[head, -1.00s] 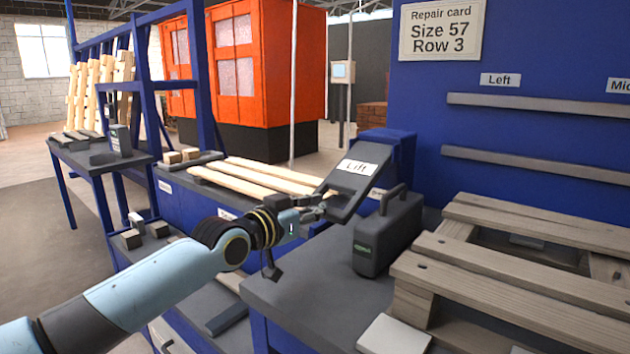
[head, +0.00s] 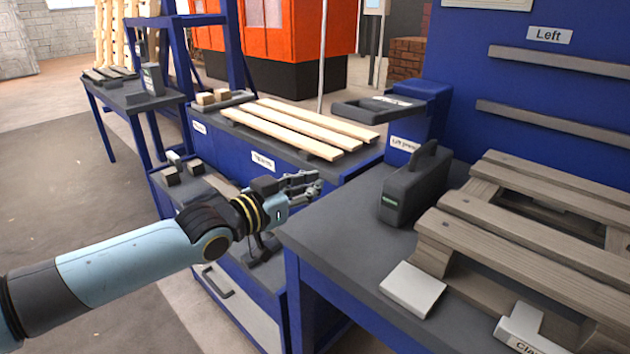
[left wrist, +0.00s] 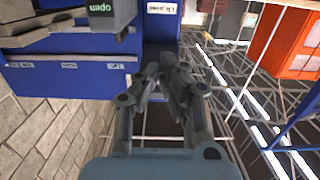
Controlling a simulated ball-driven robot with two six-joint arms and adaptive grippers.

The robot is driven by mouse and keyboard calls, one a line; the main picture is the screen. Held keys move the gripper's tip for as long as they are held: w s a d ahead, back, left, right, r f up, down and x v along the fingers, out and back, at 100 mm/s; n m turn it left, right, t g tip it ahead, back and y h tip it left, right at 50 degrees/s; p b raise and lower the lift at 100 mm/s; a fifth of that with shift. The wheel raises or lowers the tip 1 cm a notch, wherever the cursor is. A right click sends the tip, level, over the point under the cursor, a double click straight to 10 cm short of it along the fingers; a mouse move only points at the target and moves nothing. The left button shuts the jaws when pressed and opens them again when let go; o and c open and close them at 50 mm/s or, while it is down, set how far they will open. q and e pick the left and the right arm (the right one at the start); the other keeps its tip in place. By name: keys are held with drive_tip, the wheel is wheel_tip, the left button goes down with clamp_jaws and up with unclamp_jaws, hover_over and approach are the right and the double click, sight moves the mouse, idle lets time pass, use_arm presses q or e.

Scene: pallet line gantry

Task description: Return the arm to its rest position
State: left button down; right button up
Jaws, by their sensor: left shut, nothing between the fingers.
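My left gripper (head: 305,186) is at the end of the light blue arm that comes in from the left. It is shut and empty, in the air near the left corner of the grey-topped bench (head: 335,225). In the left wrist view its fingers (left wrist: 168,72) are drawn together with nothing between them. The dark lift flap (head: 378,108) lies about flat, apart from the gripper, beyond it and to the right. My right gripper is not in view.
A dark case (head: 410,190) and a grey wooden pallet (head: 520,225) stand on the bench right of the gripper. Pale boards (head: 300,130) lie on the blue unit behind it. A side table (head: 125,95) stands at the left. Open floor (head: 60,190) lies left of the arm.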

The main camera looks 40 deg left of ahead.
use_arm(q)
drive_tip(key=d+f, duration=0.1)
drive_tip(key=s+d+g, duration=0.1)
drive_tip(key=s+d+f+g, duration=0.1)
drive_tip(key=shift+s+d+f, duration=0.25)
drive_tip(key=shift+f, duration=0.05)
drive_tip(key=s+d+f+g+y, duration=0.15)
drive_tip(key=s+g, duration=0.25)
drive_tip(key=s, duration=0.4)
drive_tip(key=s+d+g, duration=0.2)
drive_tip(key=s+g, duration=0.2)
drive_tip(key=s, duration=0.4)
drive_tip(key=s+d+g+y, duration=0.15)
drive_tip(key=s+g, duration=0.25)
drive_tip(key=s, duration=0.4)
wheel_tip(320, 180, down, 25)
drive_tip(key=a, duration=0.2)
drive_tip(key=s+f+g+h, duration=0.1)
drive_tip(key=s+f+g, duration=0.1)
drive_tip(key=s+f, duration=1.5)
drive_tip(key=s, duration=0.2)
drive_tip(key=shift+s+a+f+b, duration=0.35)
drive_tip(key=shift+b, duration=0.05)
